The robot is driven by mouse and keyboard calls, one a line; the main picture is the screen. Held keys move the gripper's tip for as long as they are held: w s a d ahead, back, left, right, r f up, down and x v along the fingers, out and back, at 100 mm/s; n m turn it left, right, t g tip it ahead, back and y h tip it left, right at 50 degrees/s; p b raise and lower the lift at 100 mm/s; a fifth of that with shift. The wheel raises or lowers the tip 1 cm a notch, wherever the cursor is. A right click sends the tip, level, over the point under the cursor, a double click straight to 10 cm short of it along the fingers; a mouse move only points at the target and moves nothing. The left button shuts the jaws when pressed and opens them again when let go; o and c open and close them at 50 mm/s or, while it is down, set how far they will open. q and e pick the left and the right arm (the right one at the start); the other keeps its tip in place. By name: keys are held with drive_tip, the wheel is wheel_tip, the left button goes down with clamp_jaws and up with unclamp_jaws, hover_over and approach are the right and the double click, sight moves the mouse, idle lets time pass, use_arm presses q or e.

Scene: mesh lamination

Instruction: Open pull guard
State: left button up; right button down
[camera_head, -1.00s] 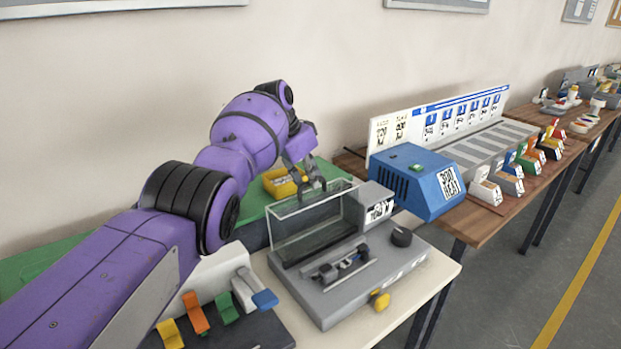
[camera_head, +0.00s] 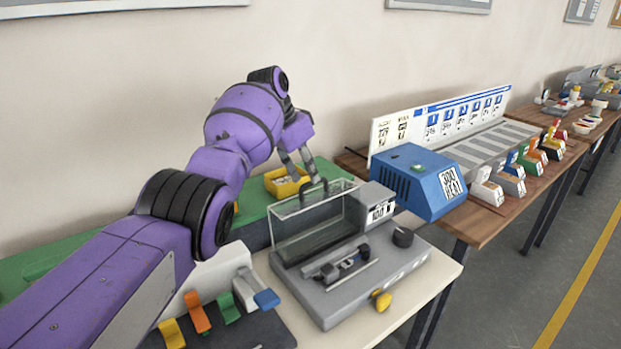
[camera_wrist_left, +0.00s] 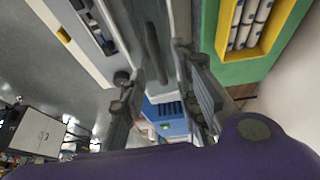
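The pull guard (camera_head: 305,228) is a clear, open-looking box with thin pale edges on the grey tester (camera_head: 352,285) in the head view. It stands down over the left part of the tester, with a dark handle (camera_head: 314,187) on its top edge. My left gripper (camera_head: 304,172) reaches down at this handle from behind. In the left wrist view, my left gripper (camera_wrist_left: 162,68) has its two fingers apart, with a dark bar, apparently the handle (camera_wrist_left: 154,52), between them. Contact with the bar cannot be told. My right gripper is in neither view.
A yellow bin (camera_head: 284,186) sits on the green mat (camera_head: 255,205) behind the guard. A blue box (camera_head: 417,185) stands to the right. Coloured levers (camera_head: 198,312) stand at front left. A black knob (camera_head: 402,237) and yellow knob (camera_head: 383,301) are on the tester.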

use_arm(q)
drive_tip(key=v, duration=0.8)
drive_tip(key=shift+a+r, duration=0.25)
drive_tip(key=shift+r, duration=0.1)
drive_tip(key=shift+s, duration=0.15)
